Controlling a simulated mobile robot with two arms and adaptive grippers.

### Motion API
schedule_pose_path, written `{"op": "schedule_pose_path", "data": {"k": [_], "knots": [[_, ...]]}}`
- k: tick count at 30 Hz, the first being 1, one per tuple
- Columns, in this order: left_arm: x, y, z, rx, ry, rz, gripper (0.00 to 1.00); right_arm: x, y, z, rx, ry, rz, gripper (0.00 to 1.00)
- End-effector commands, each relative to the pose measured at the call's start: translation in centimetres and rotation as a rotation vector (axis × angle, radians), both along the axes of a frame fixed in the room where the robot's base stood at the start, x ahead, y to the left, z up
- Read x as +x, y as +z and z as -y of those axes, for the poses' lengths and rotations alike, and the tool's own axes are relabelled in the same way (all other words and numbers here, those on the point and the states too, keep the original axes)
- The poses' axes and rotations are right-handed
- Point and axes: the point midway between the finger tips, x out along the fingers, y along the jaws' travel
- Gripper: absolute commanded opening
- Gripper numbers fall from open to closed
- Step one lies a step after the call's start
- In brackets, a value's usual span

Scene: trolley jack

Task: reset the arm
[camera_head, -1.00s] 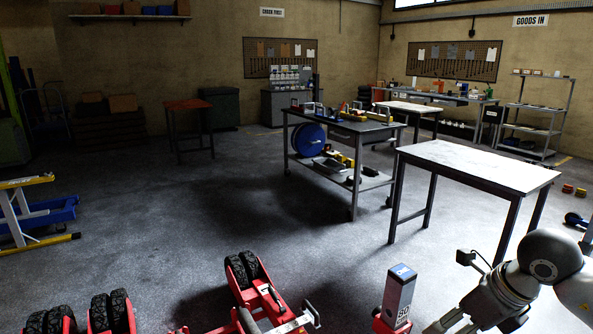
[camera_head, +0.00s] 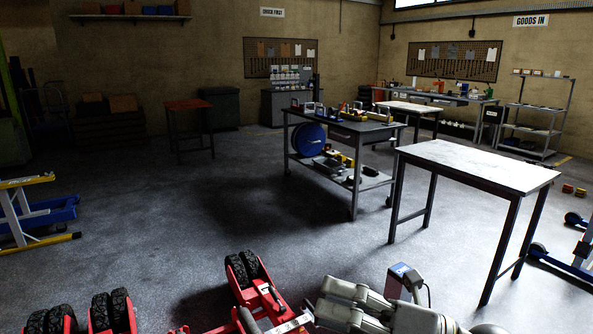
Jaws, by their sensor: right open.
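The red trolley jack (camera_head: 268,302) is at the bottom of the view, with a pair of black wheels (camera_head: 243,268) at its far end. A pale metal crosspiece (camera_head: 292,325) shows on its near right side. My right gripper (camera_head: 316,304) reaches in from the bottom right and points left, its tip end close to the jack's right side. It is open, and I see nothing held in it. I cannot tell whether it touches the jack. My left gripper is not in view.
A grey and blue upright box (camera_head: 400,272) stands behind my right arm, mostly hidden. More red wheeled parts (camera_head: 108,312) are at the bottom left. A white-topped table (camera_head: 480,166) and a tool trolley (camera_head: 345,130) stand beyond. The middle floor is clear.

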Motion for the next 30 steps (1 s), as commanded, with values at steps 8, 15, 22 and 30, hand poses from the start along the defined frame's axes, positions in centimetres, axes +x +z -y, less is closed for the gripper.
{"op": "schedule_pose_path", "data": {"k": [8,15,22,30], "knots": [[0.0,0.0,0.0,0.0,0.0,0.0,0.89,3.7,3.1,6.0,0.68,-0.318,-0.342,0.89],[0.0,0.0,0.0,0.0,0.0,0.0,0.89,6.0,-5.4,14.4,1.096,-0.732,-0.77,0.89],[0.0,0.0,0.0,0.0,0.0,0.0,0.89,1.0,-19.8,18.8,1.294,-1.197,-1.276,0.89],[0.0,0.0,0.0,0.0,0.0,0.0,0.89,-10.3,-31.0,17.8,1.257,-1.613,-1.786,0.89]]}}
